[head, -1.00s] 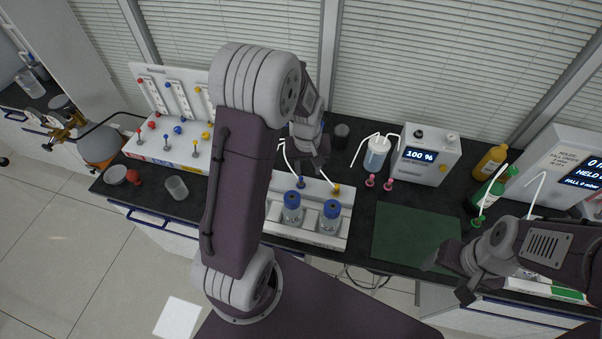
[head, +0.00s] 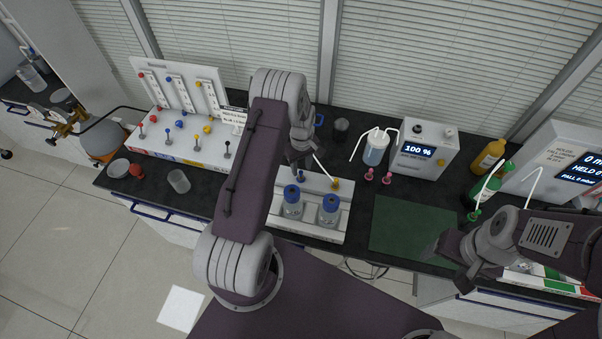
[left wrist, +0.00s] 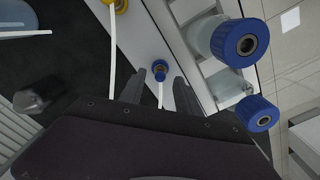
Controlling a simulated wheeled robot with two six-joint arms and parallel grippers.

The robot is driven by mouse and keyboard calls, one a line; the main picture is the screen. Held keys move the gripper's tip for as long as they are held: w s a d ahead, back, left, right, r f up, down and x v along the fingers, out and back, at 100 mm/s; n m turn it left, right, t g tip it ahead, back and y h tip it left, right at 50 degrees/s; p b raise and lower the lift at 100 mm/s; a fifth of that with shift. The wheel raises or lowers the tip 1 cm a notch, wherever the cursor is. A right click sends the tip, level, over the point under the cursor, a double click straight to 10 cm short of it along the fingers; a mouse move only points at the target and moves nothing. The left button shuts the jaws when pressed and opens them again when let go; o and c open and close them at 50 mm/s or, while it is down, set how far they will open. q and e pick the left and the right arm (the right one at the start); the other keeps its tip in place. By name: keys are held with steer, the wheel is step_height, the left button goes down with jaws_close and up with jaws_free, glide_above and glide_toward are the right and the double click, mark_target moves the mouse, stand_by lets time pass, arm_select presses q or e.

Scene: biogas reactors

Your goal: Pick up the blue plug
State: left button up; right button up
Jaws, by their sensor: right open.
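The blue plug (head: 300,176) sits on the white rack behind two blue-capped bottles. In the left wrist view the blue plug (left wrist: 158,67) has a pale tube running from it towards my gripper. My left gripper (head: 297,163) is over the rack beside the plug. In the left wrist view its two fingers (left wrist: 161,92) are apart, with the plug just beyond the gap between their tips and nothing held. My right gripper (head: 452,266) is open and empty near the front edge of the green mat.
A yellow plug (head: 335,184) with a white tube is right of the blue one. Bottles with blue caps (head: 291,192) (head: 330,202) stand close in front. A meter (head: 420,150) and pink stoppers (head: 386,178) are to the right. The green mat (head: 405,232) is bare.

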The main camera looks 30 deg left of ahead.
mark_target(301, 171)
arm_select(q)
step_height(301, 171, down, 2)
steer(key=shift+a+f+p, duration=0.1)
steer(key=shift+f+p, duration=0.05)
steer(key=shift+p, duration=0.3)
steer(key=shift+f, duration=0.55)
jaws_close()
arm_select(e)
steer(key=shift+r, duration=0.9)
